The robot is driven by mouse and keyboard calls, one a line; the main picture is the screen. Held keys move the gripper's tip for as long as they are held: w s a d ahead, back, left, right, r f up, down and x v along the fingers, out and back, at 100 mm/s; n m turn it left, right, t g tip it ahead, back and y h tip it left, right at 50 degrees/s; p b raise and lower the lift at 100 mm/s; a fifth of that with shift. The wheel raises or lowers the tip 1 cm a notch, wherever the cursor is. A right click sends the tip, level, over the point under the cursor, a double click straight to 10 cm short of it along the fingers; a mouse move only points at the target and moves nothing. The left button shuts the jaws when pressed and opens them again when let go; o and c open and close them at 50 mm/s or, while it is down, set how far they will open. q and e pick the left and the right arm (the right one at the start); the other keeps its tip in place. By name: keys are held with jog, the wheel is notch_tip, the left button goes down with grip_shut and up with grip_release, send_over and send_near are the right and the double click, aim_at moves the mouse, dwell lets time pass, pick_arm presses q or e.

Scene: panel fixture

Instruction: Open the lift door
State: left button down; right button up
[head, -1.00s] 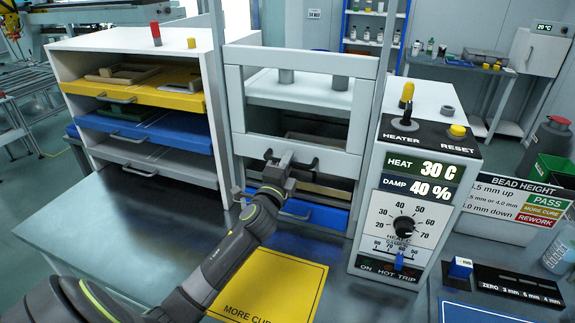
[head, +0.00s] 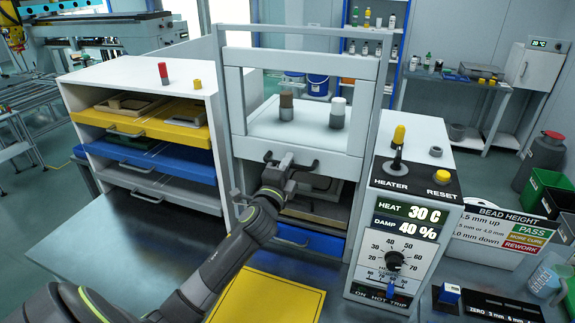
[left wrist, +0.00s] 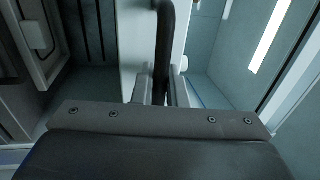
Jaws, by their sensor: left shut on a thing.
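The lift door (head: 232,110) is a pale frame with a window, set between two uprights of the chamber in the head view. It stands raised, and the chamber's opening (head: 318,208) shows below its bottom rail. My left gripper (head: 282,162) is shut on the door handle (head: 305,168), a dark bar on the bottom rail. In the left wrist view the dark handle (left wrist: 165,40) runs up between the two fingers of the gripper (left wrist: 163,92). The fingers hide part of the handle. My right gripper is in neither view.
A rack with yellow, blue and grey drawers (head: 165,175) stands left of the chamber. A control box (head: 400,235) showing 30 C and 40 % stands to the right. A yellow mat (head: 268,300) lies in front. Two posts (head: 286,108) stand on the chamber top.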

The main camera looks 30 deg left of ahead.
pick_arm(q)
jog(key=c, duration=1.5)
grip_release()
jog(key=shift+c, duration=0.2)
jog(key=shift+s, duration=0.1)
jog(key=b+v, duration=0.5)
jog(key=v, duration=1.2)
jog(key=shift+s, duration=0.15)
